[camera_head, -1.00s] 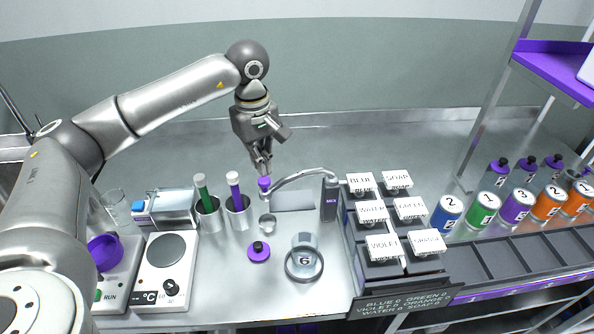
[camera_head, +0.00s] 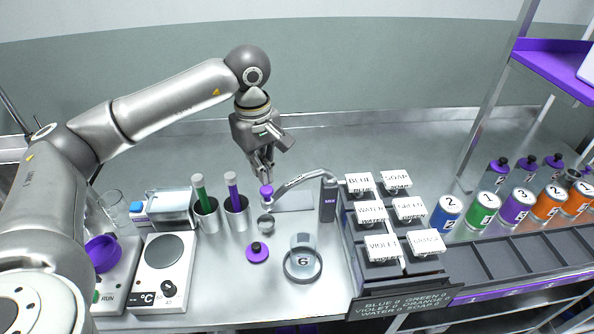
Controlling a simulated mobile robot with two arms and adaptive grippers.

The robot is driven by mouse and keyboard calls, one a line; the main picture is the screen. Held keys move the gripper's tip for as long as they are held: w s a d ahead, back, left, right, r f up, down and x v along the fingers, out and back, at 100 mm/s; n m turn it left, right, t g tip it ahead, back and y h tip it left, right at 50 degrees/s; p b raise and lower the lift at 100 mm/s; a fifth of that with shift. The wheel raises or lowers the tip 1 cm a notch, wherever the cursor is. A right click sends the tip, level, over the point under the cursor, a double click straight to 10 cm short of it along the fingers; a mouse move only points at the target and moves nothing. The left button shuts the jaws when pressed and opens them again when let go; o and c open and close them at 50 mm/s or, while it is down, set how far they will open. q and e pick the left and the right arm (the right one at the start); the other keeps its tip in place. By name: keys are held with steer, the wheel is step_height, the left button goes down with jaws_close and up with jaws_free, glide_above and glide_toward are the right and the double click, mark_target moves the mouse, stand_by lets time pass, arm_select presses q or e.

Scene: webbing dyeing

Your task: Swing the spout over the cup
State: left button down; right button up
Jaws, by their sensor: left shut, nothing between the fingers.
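The spout (camera_head: 297,184) is a curved silver tube running left from the dark post marked MIX (camera_head: 328,203). A purple knob (camera_head: 266,191) stands at its free end, above and just behind a small metal bowl (camera_head: 265,222). A clear cup marked 6 (camera_head: 303,262) stands in front and to the right of the spout's tip, with no spout over it. My left gripper (camera_head: 265,178) points down, shut and empty, with its fingertips at the far side of the knob. I cannot tell whether they touch it. My right gripper is not in view.
Two metal beakers (camera_head: 237,222) with coloured-grip tools stand left of the spout. A purple stopper (camera_head: 257,252) lies left of the cup. A hotplate (camera_head: 163,267) is at the left. Labelled dispenser blocks (camera_head: 382,248) stand close on the right. The counter behind is clear.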

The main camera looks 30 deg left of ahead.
mark_target(265, 192)
arm_select(q)
steer(key=shift+s+a+f+g, duration=0.15)
steer(key=shift+s+f+g, duration=0.25)
steer(key=shift+f, duration=0.45)
steer(key=shift+s+d+f, duration=0.1)
steer(key=shift+s+d, duration=0.45)
steer(key=shift+s, duration=0.1)
steer(key=shift+d, duration=0.1)
steer(key=shift+s+d, duration=0.55)
steer(key=shift+d, duration=0.3)
steer(key=shift+r, duration=0.2)
